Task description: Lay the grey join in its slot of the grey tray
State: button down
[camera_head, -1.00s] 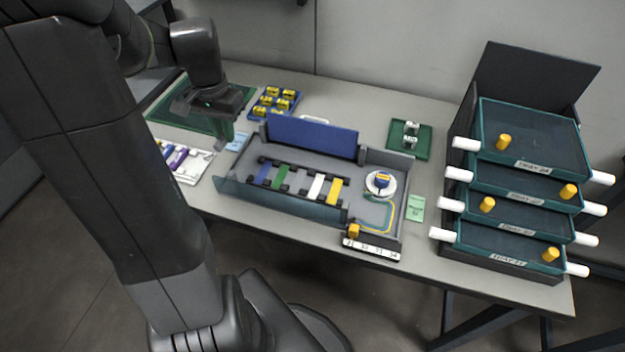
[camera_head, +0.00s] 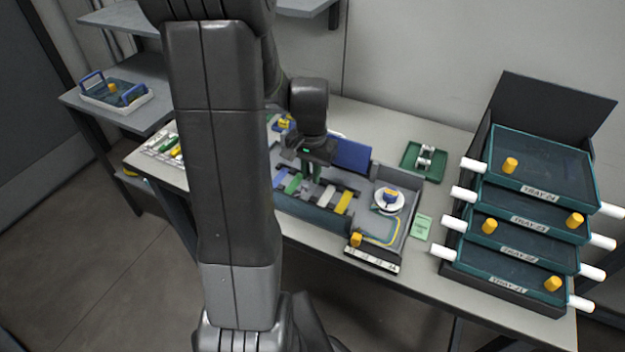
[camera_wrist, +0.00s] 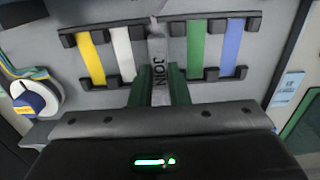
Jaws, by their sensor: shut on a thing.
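The grey join (camera_wrist: 157,50), marked JOIN, is between the green fingers of my gripper (camera_wrist: 160,88) in the wrist view. My gripper is shut on it. The join lines up with the gap between the white strip (camera_wrist: 123,55) and the green strip (camera_wrist: 196,48) in the grey tray (camera_wrist: 60,102). I cannot tell whether it touches the tray floor or hangs just above. In the head view my gripper (camera_head: 314,172) is over the middle of the tray (camera_head: 407,205), and the join is hidden there.
A yellow strip (camera_wrist: 91,58) and a blue strip (camera_wrist: 232,48) lie outermost, held by black clips. A white reel (camera_head: 387,202) with yellow fibre is at the tray's right. A green tray (camera_head: 410,160) stands behind, and stacked teal trays (camera_head: 530,215) stand at right.

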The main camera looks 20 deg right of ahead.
aim_at(311, 176)
jog(key=shift+f, duration=1.35)
jog(key=shift+f, duration=0.1)
jog(key=shift+f, duration=0.15)
jog(key=c, duration=1.4)
grip_release()
jog(key=shift+r, duration=0.2)
notch_tip(311, 176, up, 12)
jog(key=shift+r+p, duration=0.1)
jog(key=shift+p, duration=0.35)
